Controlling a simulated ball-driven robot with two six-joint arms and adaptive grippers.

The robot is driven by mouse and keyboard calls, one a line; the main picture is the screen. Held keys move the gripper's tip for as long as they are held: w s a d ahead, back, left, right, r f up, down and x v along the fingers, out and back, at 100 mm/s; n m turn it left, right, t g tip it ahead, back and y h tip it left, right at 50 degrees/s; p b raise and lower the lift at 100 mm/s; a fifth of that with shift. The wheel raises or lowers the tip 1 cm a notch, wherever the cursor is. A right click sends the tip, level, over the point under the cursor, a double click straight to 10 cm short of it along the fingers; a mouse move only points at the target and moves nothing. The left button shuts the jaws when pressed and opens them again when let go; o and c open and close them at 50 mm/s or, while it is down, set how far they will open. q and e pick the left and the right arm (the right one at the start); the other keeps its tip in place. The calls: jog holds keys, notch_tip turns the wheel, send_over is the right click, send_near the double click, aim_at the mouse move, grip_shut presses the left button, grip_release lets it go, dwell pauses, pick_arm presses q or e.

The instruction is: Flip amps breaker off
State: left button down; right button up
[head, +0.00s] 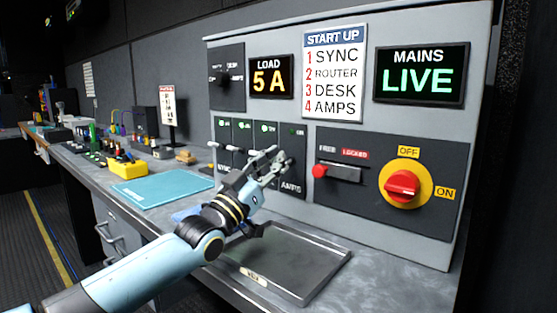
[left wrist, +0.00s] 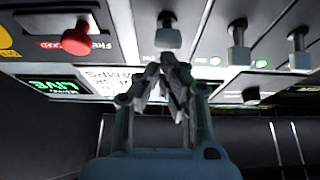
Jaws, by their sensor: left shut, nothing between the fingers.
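The amps breaker (head: 292,185) is the rightmost of the breaker row on the grey panel. In the left wrist view the amps lever (left wrist: 168,35) stands just beyond the fingertips of my left gripper (left wrist: 172,62). The fingers are shut with nothing between them. I cannot tell whether they touch the lever. My right gripper is not in view.
The other breakers (head: 241,140) stand to the left. A red-knobbed slider (head: 321,171) and the red mains rotary switch (head: 402,186) are to the right. The load display (head: 270,77) reads 5 A; the mains display (head: 421,75) reads LIVE. An empty metal tray (head: 290,260) lies below.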

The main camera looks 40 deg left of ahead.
pick_arm(q)
notch_tip(320, 180, up, 10)
jog(key=shift+r, duration=0.15)
dwell(0.7)
dwell(0.6)
